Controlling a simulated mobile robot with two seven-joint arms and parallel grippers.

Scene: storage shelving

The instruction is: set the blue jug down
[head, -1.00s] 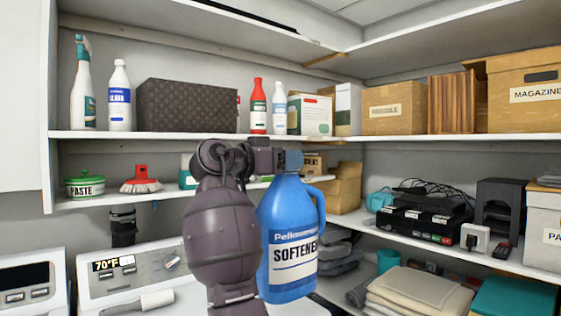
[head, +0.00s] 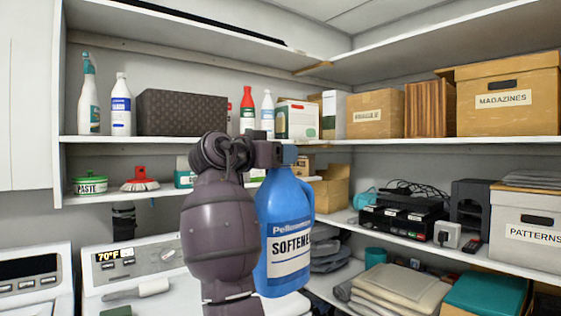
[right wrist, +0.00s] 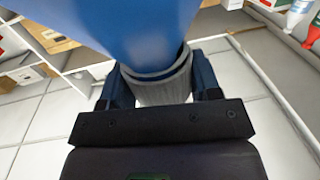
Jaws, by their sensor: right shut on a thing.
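The blue jug (head: 287,235) has a white label reading "SOFTENER" and hangs upright in front of the shelves in the head view. My right gripper (head: 283,155) is shut on the jug's top, at its cap and neck. In the right wrist view, the two fingers (right wrist: 160,85) stand on either side of the ribbed grey cap (right wrist: 163,92), and the blue body (right wrist: 130,25) fills the top of the picture. My right arm hides part of the lower shelf and the machine behind. My left gripper does not show.
The middle shelf (head: 190,140) holds bottles, a dark basket and boxes. The lower left shelf has a paste tub (head: 90,185) and a brush (head: 139,180). Washing machines (head: 140,270) stand below. The right shelves hold electronics, a "PATTERNS" box (head: 530,230) and folded cloths (head: 400,290).

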